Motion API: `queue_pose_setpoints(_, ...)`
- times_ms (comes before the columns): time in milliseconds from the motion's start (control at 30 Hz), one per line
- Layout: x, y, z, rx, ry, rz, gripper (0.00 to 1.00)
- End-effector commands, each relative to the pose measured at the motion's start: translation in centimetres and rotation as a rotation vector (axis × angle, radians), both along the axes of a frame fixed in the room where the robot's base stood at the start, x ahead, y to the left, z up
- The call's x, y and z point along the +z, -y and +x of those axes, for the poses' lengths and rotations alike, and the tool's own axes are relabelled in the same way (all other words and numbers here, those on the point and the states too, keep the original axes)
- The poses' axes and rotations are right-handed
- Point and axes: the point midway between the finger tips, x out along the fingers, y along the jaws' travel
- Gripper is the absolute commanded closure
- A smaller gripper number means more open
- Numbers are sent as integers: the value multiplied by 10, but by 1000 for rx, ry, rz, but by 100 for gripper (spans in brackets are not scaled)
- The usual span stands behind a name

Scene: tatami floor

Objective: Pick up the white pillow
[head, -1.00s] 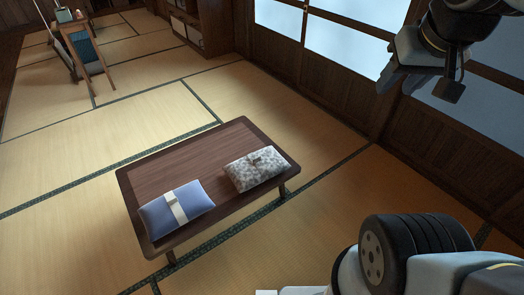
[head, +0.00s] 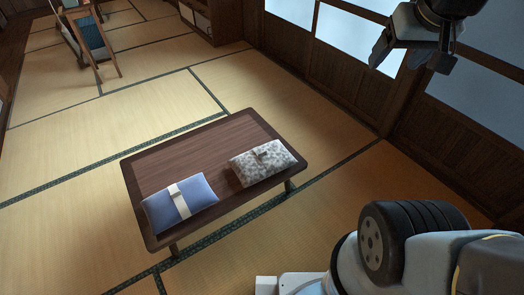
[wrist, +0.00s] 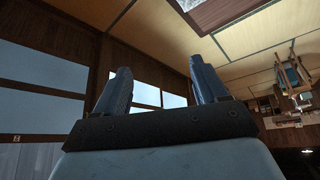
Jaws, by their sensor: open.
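A white pillow with a grey mottled pattern and a small dark band (head: 263,162) lies on the right part of a low dark wooden table (head: 160,172). A blue pillow with a white band (head: 180,203) lies beside it on the left, with a gap between them. My gripper (head: 410,60) is raised at the upper right of the head view, well apart from the table. In the wrist view its two fingers (wrist: 160,66) are spread with nothing between them.
Open tatami floor (head: 110,110) surrounds the table. A wooden stand with a teal item (head: 90,40) is at the far left. A wall with dark panels and pale windows (head: 340,35) runs along the right, behind my gripper.

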Motion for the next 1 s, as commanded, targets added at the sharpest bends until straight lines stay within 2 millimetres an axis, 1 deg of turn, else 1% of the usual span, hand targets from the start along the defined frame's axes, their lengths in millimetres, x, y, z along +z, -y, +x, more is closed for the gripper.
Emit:
queue_pose_setpoints(33,-1,1,16,7,5,-11,23)
queue_pose_setpoints(100,-2,2,41,21,24,-27,17)
queue_pose_setpoints(267,-8,2,98,56,70,-65,17)
queue_pose_setpoints(300,-10,1,112,66,83,-73,17)
queue_pose_setpoints(467,-23,-1,169,110,130,-104,17)
queue_pose_setpoints(600,-41,-5,216,153,170,-125,17)
queue_pose_setpoints(767,-66,-12,268,204,218,-143,17)
queue_pose_setpoints(800,-73,-15,281,217,231,-145,17)
queue_pose_setpoints(867,-85,-18,299,235,247,-150,17)
queue_pose_setpoints(1000,-116,-25,339,279,290,-151,17)
